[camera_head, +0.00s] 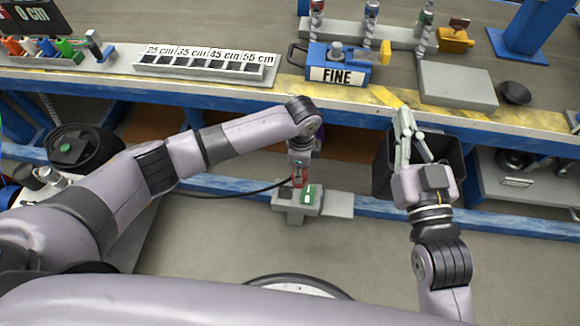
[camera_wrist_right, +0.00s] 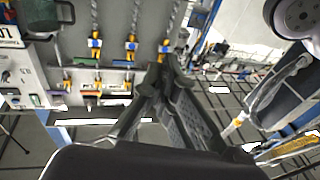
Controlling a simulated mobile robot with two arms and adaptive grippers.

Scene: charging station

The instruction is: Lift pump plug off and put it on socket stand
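The pump plug (camera_head: 299,180) appears as a small red piece at the end of a black cable, just above the left part of a grey stand. I take this stand, with a green patch on top, for the socket stand (camera_head: 340,204). My left gripper (camera_head: 299,168) points down at the plug. Its fingers are small and partly hidden, so I cannot tell whether they grip it or whether the plug touches the stand. My right gripper (camera_head: 405,115) is away to the right, fingertips close together and empty. Its dark fingers also show in the right wrist view (camera_wrist_right: 163,72).
A dark open bin (camera_head: 385,165) stands under my right gripper. The black cable (camera_head: 235,194) runs left along the blue rail.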

